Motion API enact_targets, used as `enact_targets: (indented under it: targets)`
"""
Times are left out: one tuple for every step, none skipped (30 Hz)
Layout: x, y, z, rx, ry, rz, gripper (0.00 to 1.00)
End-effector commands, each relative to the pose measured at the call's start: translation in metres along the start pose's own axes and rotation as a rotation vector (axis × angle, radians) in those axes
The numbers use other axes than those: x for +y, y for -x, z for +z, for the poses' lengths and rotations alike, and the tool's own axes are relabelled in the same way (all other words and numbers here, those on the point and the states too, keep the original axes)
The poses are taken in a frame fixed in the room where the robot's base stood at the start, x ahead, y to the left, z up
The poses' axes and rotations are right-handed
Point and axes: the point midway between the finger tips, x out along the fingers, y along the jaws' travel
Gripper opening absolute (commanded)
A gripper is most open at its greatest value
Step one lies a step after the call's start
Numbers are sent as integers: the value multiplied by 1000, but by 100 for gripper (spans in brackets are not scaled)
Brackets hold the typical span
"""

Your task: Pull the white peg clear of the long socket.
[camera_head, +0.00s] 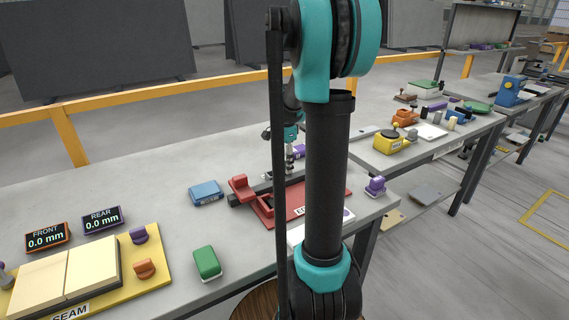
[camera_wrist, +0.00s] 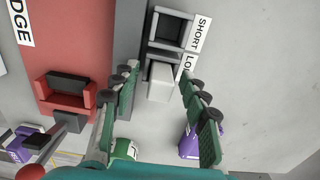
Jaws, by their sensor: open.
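The white peg (camera_wrist: 160,84) is in the wrist view, in line with the dark long socket (camera_wrist: 164,57), whose label is partly covered. Its near end sticks out of the socket toward me. The short socket (camera_wrist: 172,29) with its label is just beyond and looks empty. My gripper (camera_wrist: 159,71) is open, with one green-padded finger on each side of the peg and a gap on both sides. I cannot tell how deep the peg sits. In the head view my own arm hides the peg and sockets.
A red fixture (camera_head: 284,203) lies beside the sockets; its red block (camera_wrist: 66,92) is close to my left finger. A purple object (camera_wrist: 189,143) and a green object (camera_wrist: 126,149) lie near the fingers. A blue block (camera_head: 206,193) stands left on the bench.

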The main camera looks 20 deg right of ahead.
Motion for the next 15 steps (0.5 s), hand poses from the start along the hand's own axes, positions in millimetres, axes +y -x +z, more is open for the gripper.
enact_targets:
  targets:
    - [0,0,0,0,0,0,45]
    - [0,0,0,0,0,0,45]
    - [0,0,0,0,0,0,42]
    - [0,0,0,0,0,0,39]
    - [0,0,0,0,0,0,35]
    - [0,0,0,0,0,0,30]
    - [0,0,0,0,0,0,26]
    - [0,0,0,0,0,0,22]
    - [0,0,0,0,0,0,18]
    - [0,0,0,0,0,0,14]
    - [0,0,0,0,0,0,10]
    - [0,0,0,0,0,0,5]
    - [0,0,0,0,0,0,1]
    - [0,0,0,0,0,0,0]
    - [0,0,0,0,0,0,0]
